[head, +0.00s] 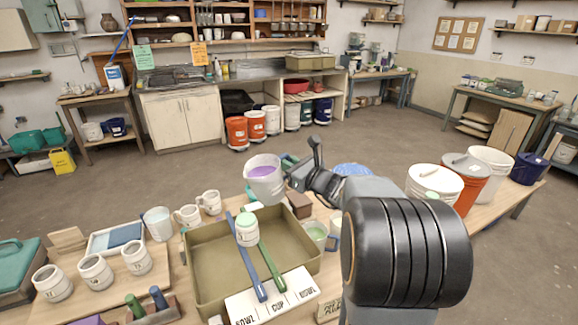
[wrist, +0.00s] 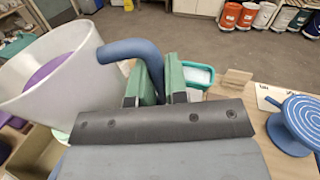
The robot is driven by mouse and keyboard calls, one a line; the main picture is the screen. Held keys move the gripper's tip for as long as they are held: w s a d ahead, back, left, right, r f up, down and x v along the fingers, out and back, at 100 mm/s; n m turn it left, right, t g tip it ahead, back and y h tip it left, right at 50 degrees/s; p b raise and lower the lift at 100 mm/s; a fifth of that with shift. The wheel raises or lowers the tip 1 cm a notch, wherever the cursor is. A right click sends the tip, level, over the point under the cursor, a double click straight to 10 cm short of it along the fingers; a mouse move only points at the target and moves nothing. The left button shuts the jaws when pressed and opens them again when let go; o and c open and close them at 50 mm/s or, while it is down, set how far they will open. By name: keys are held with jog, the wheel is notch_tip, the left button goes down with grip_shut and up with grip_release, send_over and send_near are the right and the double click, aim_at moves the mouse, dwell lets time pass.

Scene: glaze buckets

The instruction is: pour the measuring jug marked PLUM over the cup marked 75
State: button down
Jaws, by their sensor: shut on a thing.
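My gripper (head: 294,177) is shut on the blue handle (wrist: 134,49) of a pale measuring jug (head: 264,184) with purple glaze inside. The jug is held over the far edge of the olive tray (head: 196,262), looking near upright in the head view. Its rim and purple contents also show in the wrist view (wrist: 70,42); no PLUM mark is readable. A white cup with a green top (head: 247,232) stands in the tray on blue and green sticks. Three white marked cups (head: 95,271) stand on a board at left. Their marks are too small to read, so I cannot tell which is 75.
Large buckets (head: 434,183) stand at right. A blue turntable (wrist: 300,120) is right of my gripper in the wrist view.

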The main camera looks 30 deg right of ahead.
jog(key=shift+d+f+n+b, duration=0.1)
jog(key=shift+f+n+b, duration=0.2)
jog(key=shift+f+b, duration=1)
jog(key=shift+f+n+b, duration=0.2)
jog(key=shift+n+b, duration=0.2)
jog(key=shift+b, duration=0.05)
jog(key=shift+r, duration=0.2)
jog(key=shift+f+b, duration=0.3)
jog(key=shift+b, duration=0.05)
jog(key=shift+s+r+n+b, duration=0.1)
jog(key=shift+r+n+b, duration=0.4)
jog(key=shift+r+b, duration=0.15)
jog(key=shift+r+n+b, duration=0.35)
jog(key=shift+n+b, duration=0.15)
jog(key=shift+b, duration=0.65)
jog(key=shift+a+r+n+b, duration=0.2)
jog(key=shift+r+n+b, duration=0.25)
jog(key=shift+b, duration=0.3)
jog(key=shift+a+r+n+b, duration=0.15)
jog(key=shift+r+n+b, duration=0.3)
jog(key=shift+b, duration=0.25)
notch_tip(320, 180, down, 2)
jog(key=shift+s+f+b, duration=0.1)
jog(key=shift+b, duration=1.15)
jog(key=shift+a+r+n+b, duration=0.3)
jog(key=shift+r+n+b, duration=0.3)
jog(key=shift+r+n, duration=0.15)
